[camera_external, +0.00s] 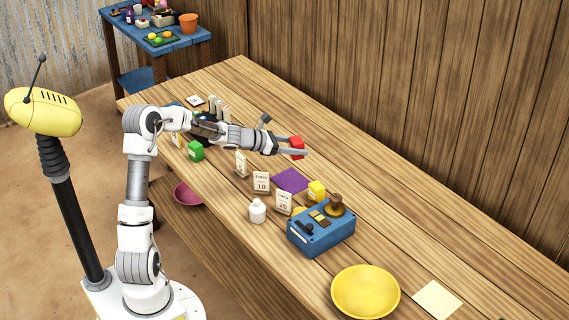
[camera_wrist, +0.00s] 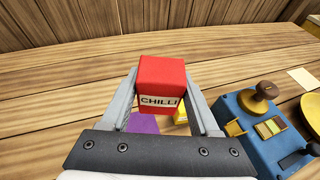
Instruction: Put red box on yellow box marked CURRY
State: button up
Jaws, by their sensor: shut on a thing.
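A red box (camera_wrist: 162,85) labelled CHILLI is between the two fingers of my gripper (camera_wrist: 163,100) in the wrist view. In the external view my gripper (camera_external: 293,150) is shut on the red box (camera_external: 297,143), holding it above the table. A yellow box (camera_external: 317,191) stands on the table beside the purple mat and the blue device, to the lower right of my gripper. In the wrist view the yellow box (camera_wrist: 181,117) is mostly hidden behind the right finger. Its label cannot be read in either view.
A purple mat (camera_external: 290,180) lies flat on the table. A blue device (camera_external: 321,232) with a brown round top stands close to the yellow box. The back of the table is clear.

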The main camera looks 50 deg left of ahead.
jog(key=s+d+r+m+g+h+p, duration=0.25)
jog(key=d+m+h, duration=0.25)
jog(key=d, duration=1.3)
jog(key=b, duration=0.1)
send_over(317, 185)
jog(key=shift+g, duration=0.45)
notch_tip(317, 185, down, 7)
jog(key=shift+r, duration=0.2)
jog(key=shift+f+b, duration=0.75)
jog(key=shift+f, duration=1.15)
jog(key=shift+f, duration=0.15)
jog(key=o, duration=1.4)
